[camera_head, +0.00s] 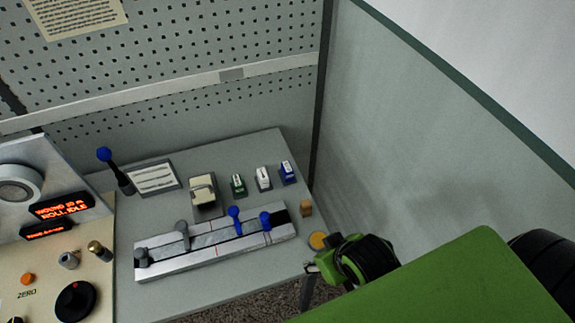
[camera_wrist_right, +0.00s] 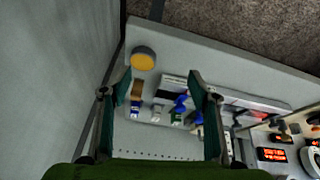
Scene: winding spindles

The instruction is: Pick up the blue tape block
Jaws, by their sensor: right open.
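The blue tape block (camera_head: 287,173), dark blue with a white label, stands on the grey table near its right back corner, at the right end of a row of small blocks. In the right wrist view the blue tape block (camera_wrist_right: 135,109) is small, beside the left finger. My right gripper (camera_wrist_right: 159,78) is open, with nothing between its fingers and the table some way beyond. In the head view my right gripper (camera_head: 312,268) is at the table's front right corner, apart from the block, and its fingers are largely hidden. My left gripper is not in view.
A white block (camera_head: 263,178) and a green block (camera_head: 238,184) stand left of the blue one. A tan block (camera_head: 306,208) and yellow disc (camera_head: 318,240) lie nearer. A metal rail (camera_head: 205,251) with blue knobs crosses the table. A grey wall (camera_head: 420,150) rises at right.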

